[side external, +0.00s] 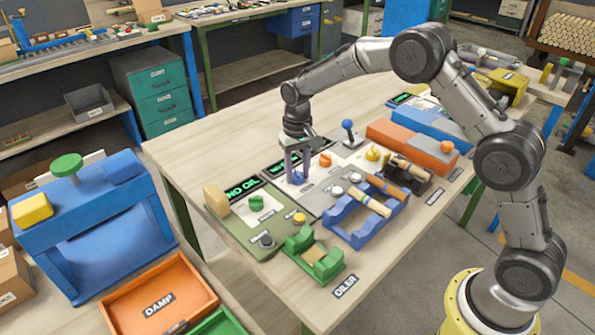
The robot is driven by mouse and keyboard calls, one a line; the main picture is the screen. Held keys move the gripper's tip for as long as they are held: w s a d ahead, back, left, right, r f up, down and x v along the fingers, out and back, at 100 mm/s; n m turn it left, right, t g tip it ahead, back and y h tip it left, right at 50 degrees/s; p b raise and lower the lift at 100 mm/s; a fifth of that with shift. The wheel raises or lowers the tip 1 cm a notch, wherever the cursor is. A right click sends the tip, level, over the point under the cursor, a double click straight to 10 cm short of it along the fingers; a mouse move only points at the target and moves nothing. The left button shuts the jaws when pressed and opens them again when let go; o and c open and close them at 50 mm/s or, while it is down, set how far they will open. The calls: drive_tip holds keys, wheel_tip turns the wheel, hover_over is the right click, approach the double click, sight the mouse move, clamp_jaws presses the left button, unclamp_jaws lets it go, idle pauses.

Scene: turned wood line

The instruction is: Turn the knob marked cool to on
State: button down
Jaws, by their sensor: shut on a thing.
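My gripper (298,171) points straight down over the middle control panel (318,190). Its fingers are closed around a small blue knob (297,178), which they partly hide. The knob's pointer direction cannot be made out. The word "cool" is not readable at this size. To the right is an orange knob (325,159), then a yellow knob (373,153). A green knob (256,202) sits on the green panel to the left. My gripper is apart from these three.
A blue-balled lever (347,124) stands behind the knobs. In front are a blue rack (366,232) with wooden handles, a green cradle (314,258) and white buttons (337,192). Orange and blue blocks (412,147) lie to the right. The back left of the table is clear.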

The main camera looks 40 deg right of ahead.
sight(298, 171)
drive_tip(key=shift+r+m, duration=0.1)
drive_tip(key=shift+m, duration=1.1)
drive_tip(key=shift+c, duration=2.1)
unclamp_jaws()
wheel_tip(298, 171, up, 14)
